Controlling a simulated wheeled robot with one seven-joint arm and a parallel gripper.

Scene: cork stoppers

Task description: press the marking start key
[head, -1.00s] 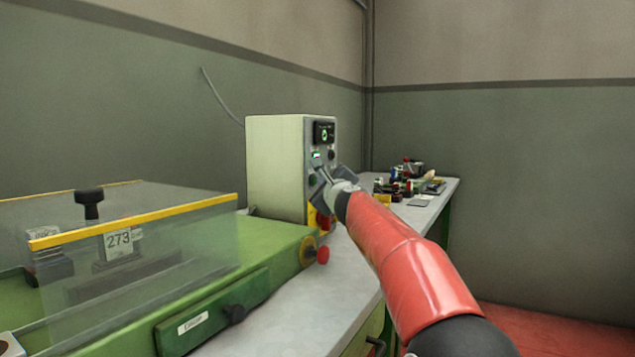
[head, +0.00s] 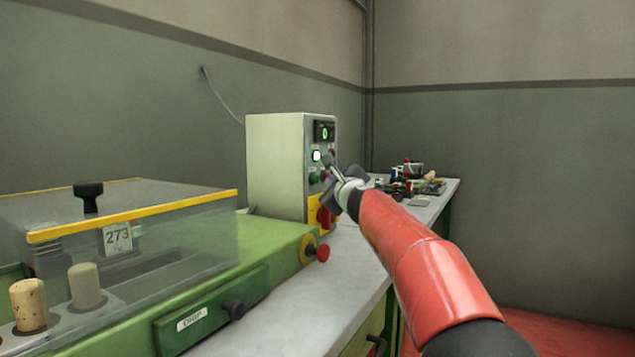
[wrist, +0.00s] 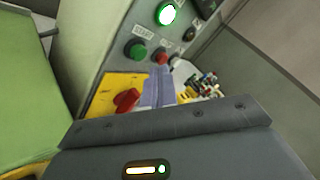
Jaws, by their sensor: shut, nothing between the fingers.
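The control box (head: 275,165) stands on the bench with its panel facing right. In the wrist view its green key (wrist: 135,50) sits under a label that seems to read START, beside a red key (wrist: 162,57). A lamp (wrist: 166,13) above glows white-green; it also shows lit in the head view (head: 316,155). My gripper (head: 328,162) is shut and empty in front of the panel. In the wrist view its fingertips (wrist: 159,82) show just below the red key, right of the green key. I see no contact with the green key, but the gap is hard to judge.
A red rotary switch (wrist: 126,98) on a yellow plate sits low on the panel. The green machine (head: 270,245) has a clear cover, a red knob (head: 323,253) and two corks, one tan (head: 28,305), one duller (head: 85,287). Small clutter (head: 410,185) lies on the bench behind.

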